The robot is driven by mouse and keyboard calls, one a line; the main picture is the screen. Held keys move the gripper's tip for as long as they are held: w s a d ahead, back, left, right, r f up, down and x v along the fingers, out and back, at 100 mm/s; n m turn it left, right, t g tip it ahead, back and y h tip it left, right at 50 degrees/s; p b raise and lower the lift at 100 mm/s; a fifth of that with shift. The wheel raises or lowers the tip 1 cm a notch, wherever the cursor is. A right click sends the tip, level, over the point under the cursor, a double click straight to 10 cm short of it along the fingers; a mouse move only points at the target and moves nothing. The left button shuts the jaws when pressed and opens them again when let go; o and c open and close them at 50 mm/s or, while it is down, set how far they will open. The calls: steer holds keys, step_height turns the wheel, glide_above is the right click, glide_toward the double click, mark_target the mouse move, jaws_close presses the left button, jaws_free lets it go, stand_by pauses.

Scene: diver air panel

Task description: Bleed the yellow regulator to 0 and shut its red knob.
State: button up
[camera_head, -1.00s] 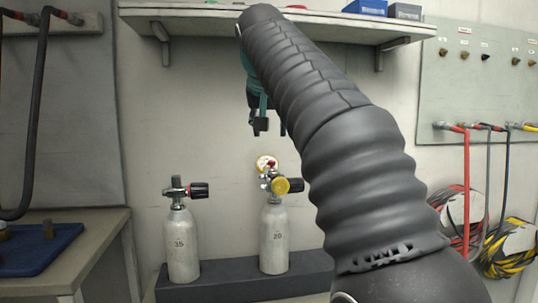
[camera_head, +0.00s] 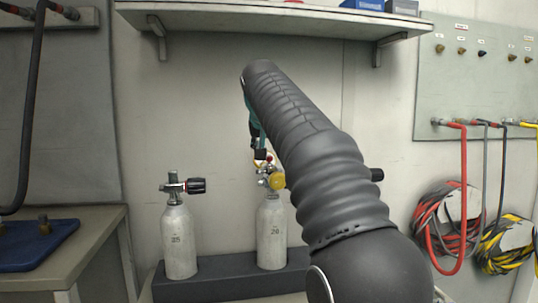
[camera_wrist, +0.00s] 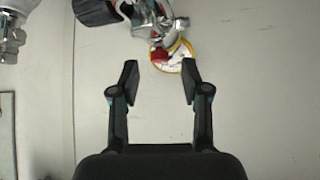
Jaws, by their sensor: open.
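The yellow regulator (camera_head: 277,181) sits on top of the right-hand visible cylinder (camera_head: 271,235), marked 20. Its round yellow-rimmed gauge (camera_wrist: 178,62) shows in the wrist view just beyond my fingertips; the dial reading is too small to tell. A red knob (camera_wrist: 160,54) lies against the gauge's left side, beside the chrome regulator body (camera_wrist: 150,15). My gripper (camera_wrist: 160,82) is open and empty, its two fingers apart with the gauge and red knob ahead between them. In the head view my arm hides most of the gripper and part of the gauge.
Another cylinder (camera_head: 179,242) with a black-knobbed valve (camera_head: 195,186) stands to the left on the same dark base (camera_head: 215,281). A black knob (camera_head: 376,175) shows right of my arm. A shelf (camera_head: 270,20) hangs above; coiled hoses (camera_head: 447,225) hang at right.

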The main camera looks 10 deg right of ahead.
steer(key=shift+x, duration=0.75)
jaws_close()
